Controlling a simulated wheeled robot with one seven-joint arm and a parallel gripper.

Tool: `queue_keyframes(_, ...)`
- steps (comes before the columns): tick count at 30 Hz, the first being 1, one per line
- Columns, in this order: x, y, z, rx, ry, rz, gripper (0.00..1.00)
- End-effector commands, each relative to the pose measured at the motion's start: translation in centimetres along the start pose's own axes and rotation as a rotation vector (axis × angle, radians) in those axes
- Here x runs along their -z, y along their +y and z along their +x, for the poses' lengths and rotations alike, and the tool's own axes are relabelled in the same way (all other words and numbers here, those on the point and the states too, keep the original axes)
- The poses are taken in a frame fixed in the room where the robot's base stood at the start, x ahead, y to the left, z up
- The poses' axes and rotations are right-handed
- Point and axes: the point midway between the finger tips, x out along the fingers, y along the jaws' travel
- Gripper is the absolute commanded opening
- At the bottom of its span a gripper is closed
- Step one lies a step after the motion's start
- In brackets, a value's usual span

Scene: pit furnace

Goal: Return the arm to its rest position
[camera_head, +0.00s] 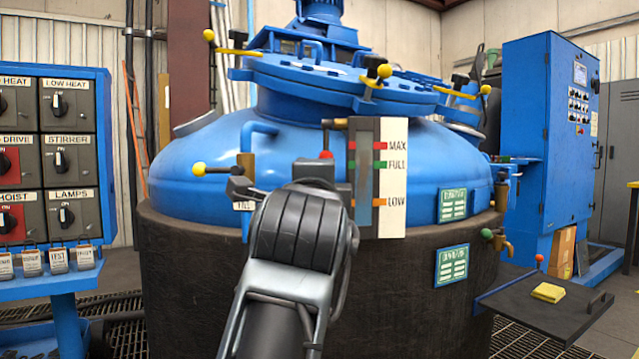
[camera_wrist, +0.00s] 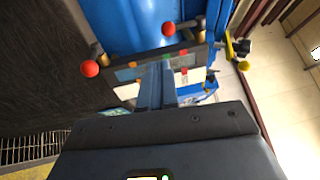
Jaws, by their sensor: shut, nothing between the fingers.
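My arm (camera_head: 300,230) rises from the bottom centre of the head view and reaches toward the front of the blue-topped furnace (camera_head: 215,165). My gripper is mostly hidden behind the arm there. In the wrist view my gripper (camera_wrist: 160,70) shows two narrow fingers close together, shut and empty. They point toward the level gauge, a board with MAX, FULL and LOW marks (camera_head: 393,190). The gauge also shows behind the fingers in the wrist view (camera_wrist: 128,74). I cannot tell the exact gap between the fingertips and the gauge.
A blue switch panel (camera_head: 52,160) stands at the left. A yellow-knobbed lever (camera_head: 199,169) and a red knob (camera_head: 326,155) are close to the arm. A dark shelf (camera_head: 540,315) with a yellow cloth (camera_head: 548,292) juts out at the right. A blue cabinet (camera_head: 535,150) stands behind.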

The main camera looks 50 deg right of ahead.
Motion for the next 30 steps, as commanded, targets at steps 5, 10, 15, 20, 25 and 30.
queue_keyframes(5, 0.0, 0.0, 0.0, 0.000, 0.000, 0.000, 0.00)
queue_keyframes(10, 0.0, 0.0, 0.0, 0.002, -0.001, -0.004, 0.00)
queue_keyframes(15, -0.1, 0.1, -0.2, 0.064, -0.017, -0.099, 0.00)
queue_keyframes(20, -0.6, 0.9, -1.0, 0.193, -0.063, -0.314, 0.00)
queue_keyframes(25, -1.5, 3.0, -2.7, 0.326, -0.131, -0.557, 0.00)
queue_keyframes(30, -2.0, 6.5, -4.9, 0.433, -0.212, -0.781, 0.00)
